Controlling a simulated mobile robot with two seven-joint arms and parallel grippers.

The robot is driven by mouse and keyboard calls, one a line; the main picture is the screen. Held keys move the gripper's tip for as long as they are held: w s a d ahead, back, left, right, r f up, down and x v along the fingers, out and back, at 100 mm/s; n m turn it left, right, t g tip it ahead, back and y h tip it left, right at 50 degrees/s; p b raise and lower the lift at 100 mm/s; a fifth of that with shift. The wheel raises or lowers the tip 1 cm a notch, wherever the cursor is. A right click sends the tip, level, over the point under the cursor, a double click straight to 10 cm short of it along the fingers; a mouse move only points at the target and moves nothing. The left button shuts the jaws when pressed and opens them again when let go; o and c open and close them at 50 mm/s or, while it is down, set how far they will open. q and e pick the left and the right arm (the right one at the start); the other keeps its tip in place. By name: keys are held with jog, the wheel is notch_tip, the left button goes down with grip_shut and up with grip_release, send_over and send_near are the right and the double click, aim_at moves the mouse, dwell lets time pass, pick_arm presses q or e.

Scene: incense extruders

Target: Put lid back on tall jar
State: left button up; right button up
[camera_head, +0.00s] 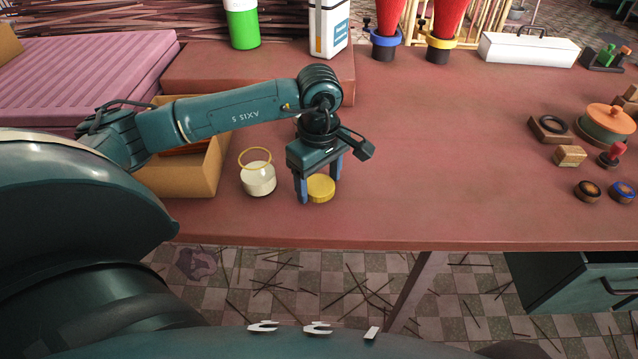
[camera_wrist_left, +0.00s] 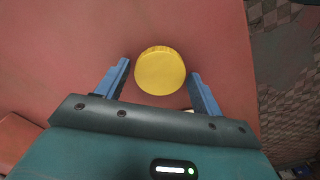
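A round yellow lid (camera_head: 321,189) lies flat on the red-brown table. It also shows in the left wrist view (camera_wrist_left: 160,71). The jar (camera_head: 258,181), clear above with cream-white contents and a golden rim, stands upright and open just left of the lid. My left gripper (camera_head: 319,184) points down over the lid, its blue fingers spread on either side of it. In the left wrist view the gripper (camera_wrist_left: 160,72) shows a gap between each finger and the lid, so it is open and empty. My right gripper is not in view.
A cardboard box (camera_head: 186,181) stands left of the jar, partly behind my left arm. The table's front edge (camera_head: 430,246) is close to the lid. A wooden block (camera_head: 570,156) and several small items are at the right. The middle of the table is clear.

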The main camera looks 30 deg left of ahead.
aim_at(319, 185)
pick_arm(q)
jog(key=c, duration=0.7)
notch_tip(319, 185, up, 10)
jog(key=shift+r, duration=0.1)
dwell(0.4)
